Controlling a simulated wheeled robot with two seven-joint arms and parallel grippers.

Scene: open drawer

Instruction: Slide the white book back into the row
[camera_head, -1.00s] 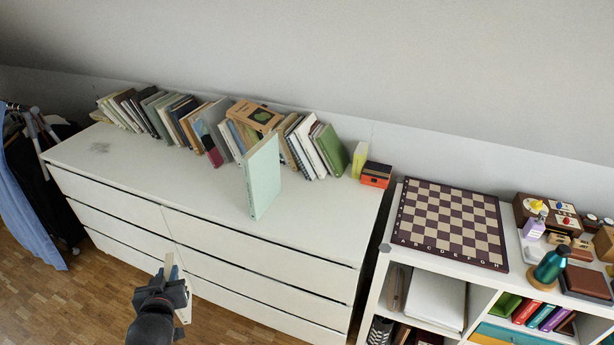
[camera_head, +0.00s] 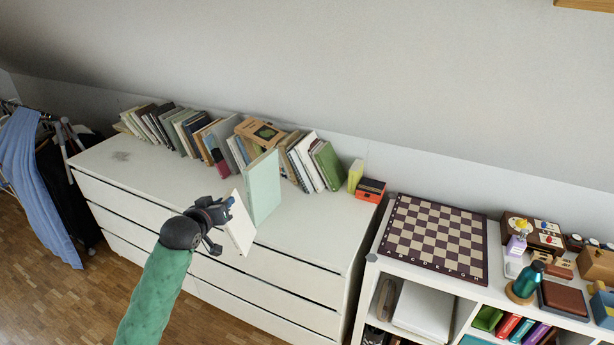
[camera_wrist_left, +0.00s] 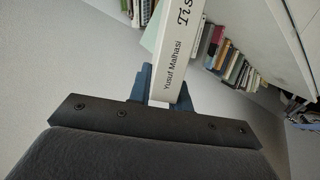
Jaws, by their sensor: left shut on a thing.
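The white book (camera_head: 240,230) is held upright, somewhat tilted, near the front edge of the dresser top. My left gripper (camera_head: 225,212) is shut on it from the left. In the left wrist view the white book (camera_wrist_left: 176,55) shows its spine with black lettering between my fingers (camera_wrist_left: 162,90). The row of books (camera_head: 190,130) leans along the back of the dresser (camera_head: 140,170); it also shows in the left wrist view (camera_wrist_left: 235,65). My right gripper is not in view.
A pale green book (camera_head: 264,186) stands upright on the dresser, just right of and behind the white book. A tan book (camera_head: 258,132) lies on top of the row. A yellow item (camera_head: 356,175) and a red-black box (camera_head: 370,189) are right of the row. The dresser top's left front is clear.

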